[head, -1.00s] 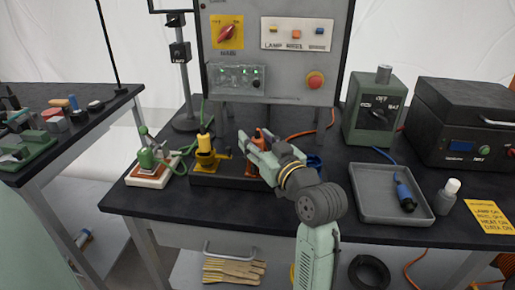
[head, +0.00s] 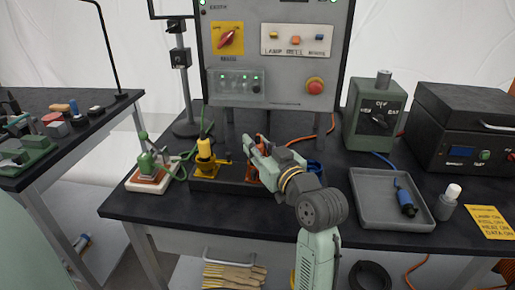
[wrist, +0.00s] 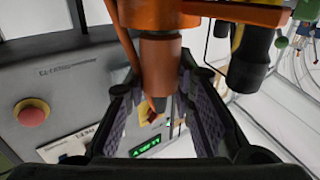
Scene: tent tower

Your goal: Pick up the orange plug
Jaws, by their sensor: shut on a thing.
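The orange plug (head: 261,139) is at the orange holder (head: 251,172) on the dark rack on the bench, mostly hidden by my gripper in the head view. My gripper (head: 257,153) reaches in from the right and is shut on the plug. In the wrist view the orange plug (wrist: 163,60) sits between the two dark padded fingers (wrist: 163,105). I cannot tell whether the plug is still seated in its holder.
A yellow plug (head: 204,150) stands in its holder left of my gripper. A blue holder (head: 316,167) is partly hidden behind my arm. A grey tray (head: 365,207) with a blue plug (head: 405,199) lies right. The control panel (head: 285,75) stands behind.

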